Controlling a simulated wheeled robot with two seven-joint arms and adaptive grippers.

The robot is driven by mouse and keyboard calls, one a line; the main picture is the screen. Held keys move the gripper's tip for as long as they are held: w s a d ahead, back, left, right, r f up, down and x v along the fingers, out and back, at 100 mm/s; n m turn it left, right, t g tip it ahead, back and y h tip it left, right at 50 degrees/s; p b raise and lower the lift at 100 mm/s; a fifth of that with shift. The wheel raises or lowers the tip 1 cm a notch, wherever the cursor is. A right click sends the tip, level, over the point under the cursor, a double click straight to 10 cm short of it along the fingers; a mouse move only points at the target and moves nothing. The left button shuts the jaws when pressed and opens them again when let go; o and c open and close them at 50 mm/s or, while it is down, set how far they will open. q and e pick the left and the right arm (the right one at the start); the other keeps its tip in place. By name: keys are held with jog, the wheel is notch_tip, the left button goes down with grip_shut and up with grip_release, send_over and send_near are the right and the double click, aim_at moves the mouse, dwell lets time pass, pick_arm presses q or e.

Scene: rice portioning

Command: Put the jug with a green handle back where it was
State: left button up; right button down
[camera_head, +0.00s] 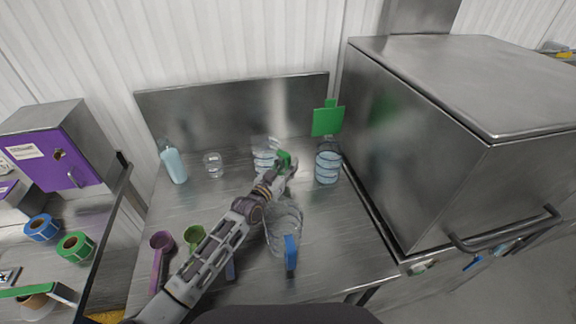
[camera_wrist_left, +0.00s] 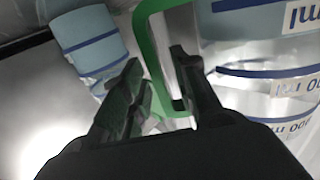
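The clear jug with a green handle (camera_head: 263,150) stands upright on the steel table near the back; its handle (camera_head: 284,159) faces my left gripper (camera_head: 283,177). In the left wrist view the jug (camera_wrist_left: 258,50) fills the right side, with blue bands and printed marks. Its green handle (camera_wrist_left: 153,45) passes between my two fingers (camera_wrist_left: 155,62). The fingers are apart, with a gap beside the handle. My forearm hides part of the table. My right gripper is not in view.
A clear jug with a blue handle (camera_head: 291,250) stands in front. A blue-banded clear container (camera_head: 327,168) stands right, a small clear cup (camera_head: 213,165) and bottle (camera_head: 174,165) left. Purple (camera_head: 157,262) and green (camera_head: 194,235) scoops lie at front left. A steel cabinet (camera_head: 420,150) bounds the right.

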pick_arm(q)
jog(key=shift+p+v, duration=1.5)
jog(key=shift+v, duration=1.35)
jog(key=shift+p+v, duration=0.35)
jog(key=shift+v, duration=0.4)
